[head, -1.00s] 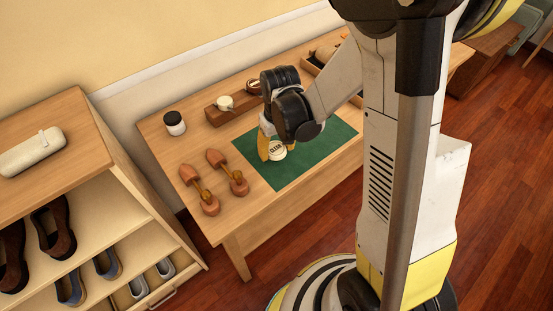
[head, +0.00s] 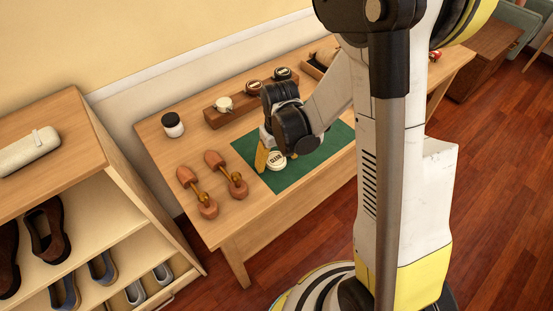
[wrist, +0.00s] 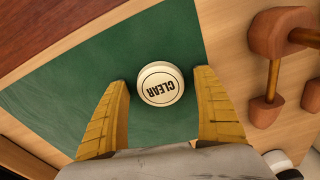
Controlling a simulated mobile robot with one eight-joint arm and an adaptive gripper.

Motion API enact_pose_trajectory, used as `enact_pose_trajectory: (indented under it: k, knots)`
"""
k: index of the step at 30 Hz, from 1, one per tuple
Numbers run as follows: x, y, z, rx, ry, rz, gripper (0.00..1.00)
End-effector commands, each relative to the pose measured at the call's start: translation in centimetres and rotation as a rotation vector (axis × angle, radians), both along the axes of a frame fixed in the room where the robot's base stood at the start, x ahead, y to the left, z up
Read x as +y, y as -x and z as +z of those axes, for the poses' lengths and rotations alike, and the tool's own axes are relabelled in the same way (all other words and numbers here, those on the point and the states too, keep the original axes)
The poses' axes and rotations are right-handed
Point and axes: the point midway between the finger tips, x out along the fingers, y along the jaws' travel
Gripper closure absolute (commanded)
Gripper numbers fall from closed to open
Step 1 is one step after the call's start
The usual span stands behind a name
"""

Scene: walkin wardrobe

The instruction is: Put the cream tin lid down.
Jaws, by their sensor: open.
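The cream tin lid (head: 276,161) is round and marked CLEAR. It appears to lie flat on the green mat (head: 312,166) on the wooden table. In the wrist view the lid (wrist: 161,84) lies between the tips of two yellow fingers, with green mat visible on both sides of it. My gripper (wrist: 164,92) is open, its fingers apart from the lid. In the head view my gripper (head: 275,157) is low over the mat, and its dark wrist hides part of the mat behind it.
Two wooden shoe trees (head: 226,174) lie left of the mat. A white jar with a black lid (head: 172,124) stands behind them. A wooden rack (head: 226,116) holding small tins stands behind the mat. A shoe shelf (head: 104,218) is at left.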

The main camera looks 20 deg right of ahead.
Motion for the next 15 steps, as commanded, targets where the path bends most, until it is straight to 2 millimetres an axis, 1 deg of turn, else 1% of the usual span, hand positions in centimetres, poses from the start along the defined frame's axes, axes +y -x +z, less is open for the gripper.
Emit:
enact_pose_trajectory:
  k: [2, 5, 8, 12, 15]
  knots:
    - [0.0, 0.0, 0.2, 0.000, 0.000, 0.000, 0.21]
    - [0.0, 0.0, 1.2, 0.000, 0.000, 0.000, 0.21]
    - [0.0, 0.2, 3.2, 0.000, 0.000, 0.000, 0.21]
    - [0.0, 0.5, 6.6, 0.000, 0.000, 0.000, 0.21]
    - [0.0, 0.6, 8.8, 0.000, 0.000, 0.000, 0.21]
